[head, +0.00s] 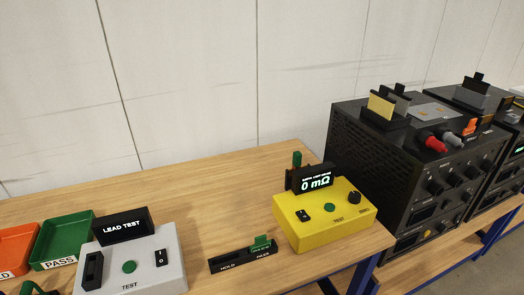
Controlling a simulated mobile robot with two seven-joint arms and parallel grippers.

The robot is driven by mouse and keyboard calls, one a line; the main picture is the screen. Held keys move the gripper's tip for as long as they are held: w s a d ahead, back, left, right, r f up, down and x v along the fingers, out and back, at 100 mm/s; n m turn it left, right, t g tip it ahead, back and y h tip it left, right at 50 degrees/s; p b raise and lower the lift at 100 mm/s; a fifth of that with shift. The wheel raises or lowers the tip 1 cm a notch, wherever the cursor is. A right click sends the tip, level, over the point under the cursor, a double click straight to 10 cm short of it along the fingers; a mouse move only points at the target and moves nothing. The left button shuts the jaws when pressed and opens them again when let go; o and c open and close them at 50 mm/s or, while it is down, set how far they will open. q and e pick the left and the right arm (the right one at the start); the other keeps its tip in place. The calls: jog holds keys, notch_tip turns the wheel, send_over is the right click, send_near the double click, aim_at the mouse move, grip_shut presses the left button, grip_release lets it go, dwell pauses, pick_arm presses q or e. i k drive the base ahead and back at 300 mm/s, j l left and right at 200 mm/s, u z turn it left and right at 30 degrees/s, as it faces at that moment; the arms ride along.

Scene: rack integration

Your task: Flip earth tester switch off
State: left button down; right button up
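The earth tester appears to be the yellow box (290,229) on the right part of the wooden table. Its raised black display (316,178) is lit and reads 0 mΩ. A small black switch (303,215) with a light mark sits on its top at the left; I cannot tell which way it is set. A green button (329,207) marked TEST and a round black knob (354,198) are to its right. Neither of my grippers is in view, and nothing touches the tester's switch.
A grey LEAD TEST box (140,278), orange tray (14,248) and green PASS tray (62,240) stand left on the table (200,205). Black instruments (365,150) stand close at right.

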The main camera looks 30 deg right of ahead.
aim_at(302, 215)
jog(key=k+l+z, duration=0.15)
jog(key=z, duration=1.05)
